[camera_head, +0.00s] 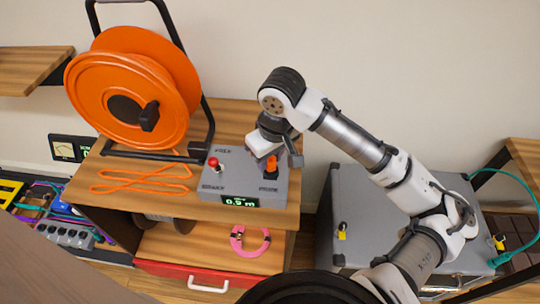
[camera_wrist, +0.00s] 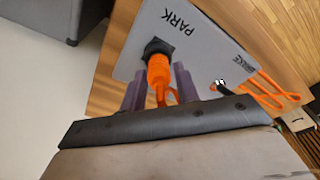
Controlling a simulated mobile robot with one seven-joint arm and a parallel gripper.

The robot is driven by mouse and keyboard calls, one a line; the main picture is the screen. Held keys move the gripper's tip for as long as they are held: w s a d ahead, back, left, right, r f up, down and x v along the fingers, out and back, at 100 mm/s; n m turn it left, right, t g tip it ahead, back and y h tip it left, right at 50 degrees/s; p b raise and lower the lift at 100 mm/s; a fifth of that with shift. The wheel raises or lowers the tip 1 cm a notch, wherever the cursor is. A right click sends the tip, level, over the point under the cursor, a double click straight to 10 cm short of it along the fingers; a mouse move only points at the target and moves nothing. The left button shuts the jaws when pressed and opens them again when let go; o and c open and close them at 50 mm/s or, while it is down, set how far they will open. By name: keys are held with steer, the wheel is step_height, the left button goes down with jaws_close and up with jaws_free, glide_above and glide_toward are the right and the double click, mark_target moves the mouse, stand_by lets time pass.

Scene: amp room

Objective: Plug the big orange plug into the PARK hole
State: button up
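In the head view the plug (camera_head: 271,165) is upright on the right side of the box (camera_head: 228,183). My gripper (camera_head: 279,157) is above the box, one finger on each side of the plug. In the wrist view its fingers (camera_wrist: 160,88) flank the plug; the head view shows a gap to the right finger. An orange cord loops between the fingers.
A red-topped control (camera_head: 213,163) stands on the box's left. A grey case (camera_head: 335,225) is at right, and a pink coil (camera_head: 249,240) below.

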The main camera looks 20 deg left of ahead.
steer(key=o, duration=0.3)
steer(key=shift+r, duration=0.1)
step_height(320, 180, up, 14)
steer(key=d, duration=0.1)
steer(key=shift+s+d+f, duration=0.25)
steer(key=shift+s+d, duration=0.15)
steer(key=shift+s, duration=0.05)
stand_by(0.4)
